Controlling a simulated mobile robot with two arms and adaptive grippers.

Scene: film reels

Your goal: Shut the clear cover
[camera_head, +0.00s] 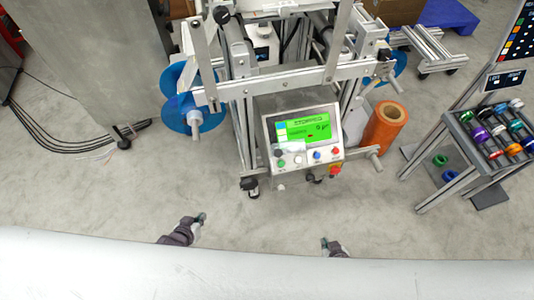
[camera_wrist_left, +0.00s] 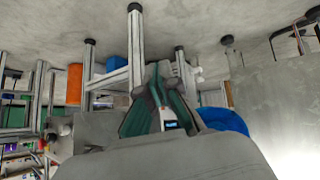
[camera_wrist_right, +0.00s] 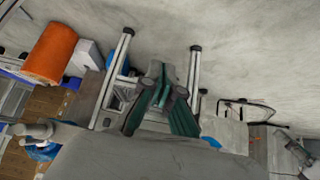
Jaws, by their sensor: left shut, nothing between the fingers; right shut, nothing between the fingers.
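A machine with a tilted control panel (camera_head: 303,141) stands ahead of me in the head view. Its green screen (camera_head: 308,128) is lit, with buttons below. My right gripper (camera_head: 325,243) is shut and empty below the panel, also apart. The fingers also show in the left wrist view (camera_wrist_left: 158,85) and right wrist view (camera_wrist_right: 160,85).
An orange roll (camera_head: 385,127) stands right of the panel. A rack of coloured reels (camera_head: 490,130) is at far right. Blue discs (camera_head: 190,98) are on the machine's left, beside a grey cabinet (camera_head: 95,60). The floor before the machine is clear.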

